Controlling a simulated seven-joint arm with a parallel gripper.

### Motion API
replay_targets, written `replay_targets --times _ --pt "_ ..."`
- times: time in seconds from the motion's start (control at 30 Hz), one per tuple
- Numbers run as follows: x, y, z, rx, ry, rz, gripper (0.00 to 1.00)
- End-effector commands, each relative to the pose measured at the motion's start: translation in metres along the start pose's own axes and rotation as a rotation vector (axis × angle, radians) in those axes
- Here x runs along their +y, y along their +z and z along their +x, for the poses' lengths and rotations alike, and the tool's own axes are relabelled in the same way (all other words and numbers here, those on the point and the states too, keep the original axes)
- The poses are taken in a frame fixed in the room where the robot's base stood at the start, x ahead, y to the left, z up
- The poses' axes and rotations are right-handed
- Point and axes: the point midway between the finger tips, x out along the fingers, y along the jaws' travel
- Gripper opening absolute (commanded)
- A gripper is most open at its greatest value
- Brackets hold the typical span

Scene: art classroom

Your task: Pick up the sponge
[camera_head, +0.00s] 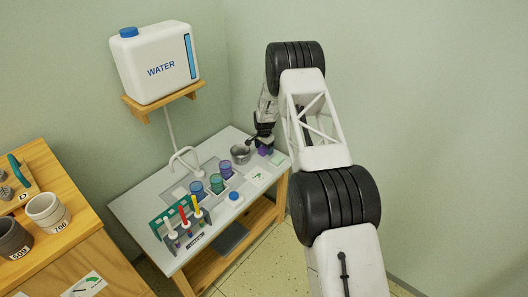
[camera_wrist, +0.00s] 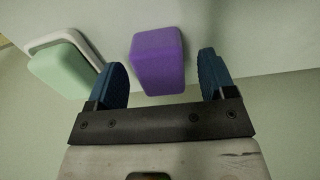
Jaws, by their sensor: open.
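The sponge looks to be a purple block (camera_wrist: 158,60) with rounded edges, on the pale counter. It lies between the two blue fingers of my gripper (camera_wrist: 163,65) in the wrist view, with a gap on each side. My gripper is open and holds nothing. In the head view the purple block (camera_head: 263,151) is small, at the counter's far right end just below my gripper (camera_head: 263,145). A pale green block (camera_wrist: 64,69) sits in a white dish (camera_wrist: 87,47) left of the left finger.
A grey metal bowl (camera_head: 240,154) stands left of my gripper. The sink counter (camera_head: 140,205) also holds a faucet (camera_head: 184,157), colored cups (camera_head: 217,183) and a rack of brushes (camera_head: 183,225). A water tank (camera_head: 157,62) is on a wall shelf. The wall is close behind.

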Motion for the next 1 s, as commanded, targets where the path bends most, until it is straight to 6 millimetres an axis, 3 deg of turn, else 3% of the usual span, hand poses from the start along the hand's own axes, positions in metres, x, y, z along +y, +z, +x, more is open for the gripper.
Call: replay_targets --times 0.7,1.0 --pt "-0.0003 -0.0003 0.0063 0.001 -0.001 0.000 0.77" --pt "-0.0003 -0.0003 0.0063 0.001 -0.001 0.000 0.32"
